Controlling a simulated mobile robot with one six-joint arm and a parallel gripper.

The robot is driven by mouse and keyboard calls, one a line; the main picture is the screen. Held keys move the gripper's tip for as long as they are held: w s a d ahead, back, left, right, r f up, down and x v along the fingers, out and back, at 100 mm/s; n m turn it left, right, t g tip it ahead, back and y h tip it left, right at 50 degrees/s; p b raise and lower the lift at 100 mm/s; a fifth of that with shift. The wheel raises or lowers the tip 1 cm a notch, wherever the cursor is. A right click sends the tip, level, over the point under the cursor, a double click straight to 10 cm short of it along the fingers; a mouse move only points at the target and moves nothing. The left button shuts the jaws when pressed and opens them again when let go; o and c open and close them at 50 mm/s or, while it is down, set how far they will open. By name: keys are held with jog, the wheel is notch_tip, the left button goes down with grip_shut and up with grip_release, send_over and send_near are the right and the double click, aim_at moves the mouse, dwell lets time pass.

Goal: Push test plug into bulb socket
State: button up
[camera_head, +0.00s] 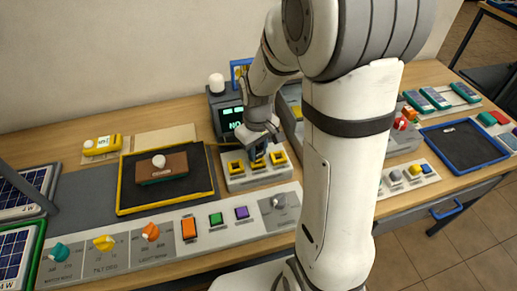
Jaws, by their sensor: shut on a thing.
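My gripper (259,139) points down over a white block (250,182) with three yellow-rimmed sockets in a row. It is shut on a small dark plug (259,152), mostly hidden between the fingers. The plug is over the middle socket (258,163); I cannot tell whether it is inside or just above it. The left socket (235,167) and right socket (278,157) show uncovered. Nothing in the picture marks which of these is the bulb socket.
A grey tester (228,115) with a lit green screen stands behind the block. A brown box (162,168) sits on a yellow-edged black tray (120,190) to the left. A control panel (130,248) runs along the front. My arm hides part of the bench's right middle.

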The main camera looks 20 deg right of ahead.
aim_at(258, 148)
jog(key=shift+f+b, duration=0.55)
jog(key=shift+f, duration=0.1)
dwell(0.5)
jog(key=o, duration=0.7)
jog(key=shift+r, duration=0.2)
jog(key=shift+r+p, duration=4.1)
jog(key=shift+r, duration=1.3)
